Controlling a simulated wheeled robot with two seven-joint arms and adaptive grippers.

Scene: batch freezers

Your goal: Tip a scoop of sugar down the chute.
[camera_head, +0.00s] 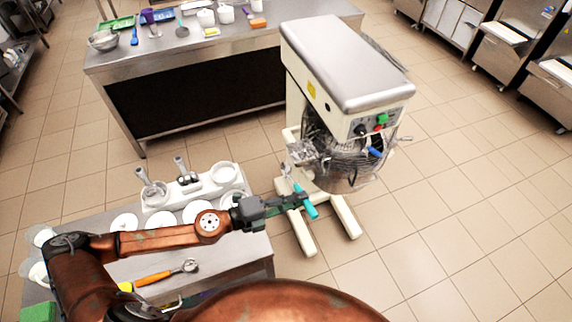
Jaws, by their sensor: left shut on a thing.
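My left gripper (303,198) is shut on the teal handle of a scoop (309,206), beyond the right edge of the near table. The scoop's small metal head (286,169) points away from me, toward the mixer. I cannot tell whether sugar is in it. The large cream mixer (345,65) stands on the floor with a wire guard around its bowl (345,165). A grey metal chute (303,153) sits at the guard's left side. The scoop head is just left of the chute and appears apart from it. My right gripper is not in view.
The near steel table (225,262) holds several white round containers (165,221), a white rack (158,203) and an orange-handled scoop (154,278). A long counter (225,48) with bowls and tools stands behind. The tiled floor right of the mixer is clear.

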